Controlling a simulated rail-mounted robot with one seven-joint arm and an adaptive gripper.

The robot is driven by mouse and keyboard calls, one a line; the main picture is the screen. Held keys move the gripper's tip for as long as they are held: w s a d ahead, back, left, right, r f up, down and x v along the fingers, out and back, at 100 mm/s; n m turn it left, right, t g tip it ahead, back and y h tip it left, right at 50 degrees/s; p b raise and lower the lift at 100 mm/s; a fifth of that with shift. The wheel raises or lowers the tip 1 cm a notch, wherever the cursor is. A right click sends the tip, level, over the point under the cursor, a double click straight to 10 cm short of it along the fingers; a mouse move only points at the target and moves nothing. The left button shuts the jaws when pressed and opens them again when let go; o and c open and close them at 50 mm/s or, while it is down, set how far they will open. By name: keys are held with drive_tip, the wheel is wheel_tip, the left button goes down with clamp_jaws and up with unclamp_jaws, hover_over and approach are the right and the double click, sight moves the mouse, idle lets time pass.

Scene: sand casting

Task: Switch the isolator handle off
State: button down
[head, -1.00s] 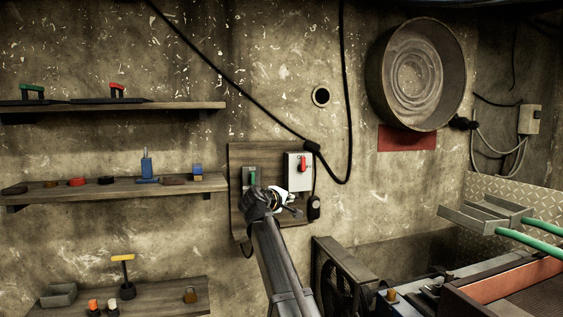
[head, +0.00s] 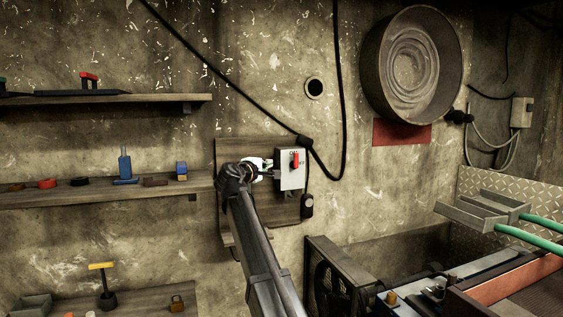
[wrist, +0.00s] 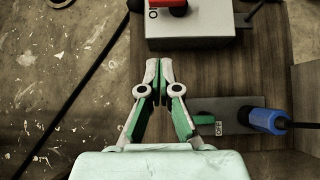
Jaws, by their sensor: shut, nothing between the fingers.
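A pale grey box (head: 291,178) with a red handle (head: 295,159) hangs on the wooden wall board. The handle stands upright in the head view. The wrist view shows the box (wrist: 190,32) and the red handle (wrist: 178,8) at the top, cut off by the edge. Below it there is a dark plate (wrist: 237,104) with a green part, a blue grip (wrist: 268,121) and an "OFF" label. I cannot tell which is the isolator handle. My gripper (wrist: 158,66) is shut and empty, between box and plate in the picture; in the head view (head: 270,172) it is left of the box.
The wooden board (head: 235,150) carries both devices. A black cable (head: 225,78) runs diagonally above it. Shelves with small items, such as the middle shelf (head: 100,196), are on the left. A fan-like unit (head: 335,275) stands at lower right.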

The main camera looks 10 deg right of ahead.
sight(295, 161)
drive_tip(key=p+x, duration=0.2)
drive_tip(key=x, duration=0.8)
drive_tip(key=shift+a+r+p, duration=0.1)
drive_tip(key=shift+r+p, duration=0.05)
drive_tip(key=shift+p, duration=0.25)
drive_tip(key=shift+w+d+p, duration=0.2)
drive_tip(key=shift+d+p, duration=0.15)
drive_tip(key=shift+d, duration=0.65)
drive_tip(key=shift+w+d+p, duration=0.2)
drive_tip(key=shift+d+p, duration=0.15)
drive_tip(key=shift+d, duration=0.65)
